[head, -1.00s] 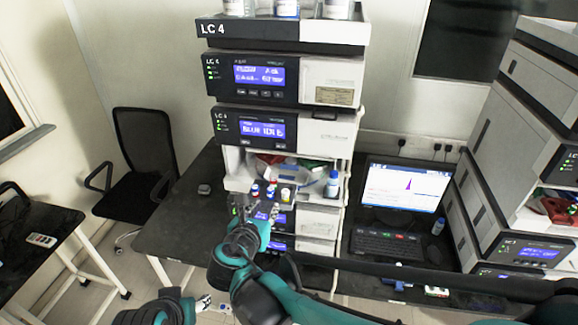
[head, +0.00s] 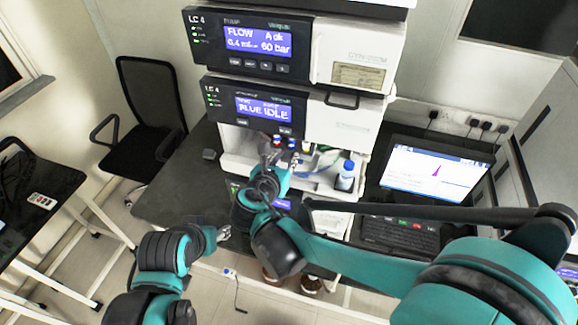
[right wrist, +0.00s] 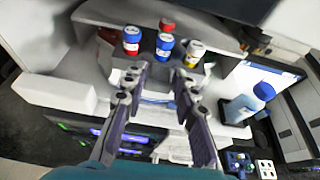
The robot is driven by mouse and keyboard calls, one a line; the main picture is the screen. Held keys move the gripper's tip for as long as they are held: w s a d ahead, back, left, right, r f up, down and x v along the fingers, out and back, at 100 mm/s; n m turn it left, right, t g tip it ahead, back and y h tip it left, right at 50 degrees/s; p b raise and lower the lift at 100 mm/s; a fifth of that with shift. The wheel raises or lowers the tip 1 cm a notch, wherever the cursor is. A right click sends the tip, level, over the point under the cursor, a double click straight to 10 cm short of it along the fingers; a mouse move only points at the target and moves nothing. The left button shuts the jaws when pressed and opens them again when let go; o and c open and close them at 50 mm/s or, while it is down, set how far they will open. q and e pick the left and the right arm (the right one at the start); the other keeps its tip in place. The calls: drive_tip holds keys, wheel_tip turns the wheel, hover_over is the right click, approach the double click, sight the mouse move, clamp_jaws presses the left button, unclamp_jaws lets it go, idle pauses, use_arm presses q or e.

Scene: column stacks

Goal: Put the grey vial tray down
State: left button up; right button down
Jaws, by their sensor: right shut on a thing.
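The grey vial tray (right wrist: 149,62) shows only in part in the right wrist view, under several vials (right wrist: 166,46) with red, blue and yellow caps. My right gripper (right wrist: 162,76) is shut on the tray, with its fingertips at the near edge. In the head view, the vials (head: 291,143) stand upright at the opening of the white instrument bay. My right gripper (head: 271,159) is just in front of them, and the tray is mostly hidden there. Whether the tray touches the bay floor, I cannot tell. My left gripper (head: 222,233) is low, away from the tray; its jaws are too small to read.
A blue-capped bottle (head: 346,176) stands on the bay's right side. The instrument stack (head: 262,107) rises above the opening. A laptop (head: 437,182) sits on the dark bench to the right. A black chair (head: 150,100) is at the left.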

wheel_tip(320, 180, down, 6)
drive_tip(key=shift+w+r+b, duration=0.1)
drive_tip(key=shift+r+b, duration=0.15)
drive_tip(key=shift+b, duration=0.2)
drive_tip(key=shift+w+f, duration=0.1)
drive_tip(key=shift+f, duration=0.05)
drive_tip(key=shift+d, duration=0.1)
drive_tip(key=shift+f, duration=0.15)
drive_tip(key=c, duration=1.2)
unclamp_jaws()
drive_tip(key=p+v, duration=0.1)
drive_tip(key=v, duration=1.1)
drive_tip(key=shift+r, duration=0.3)
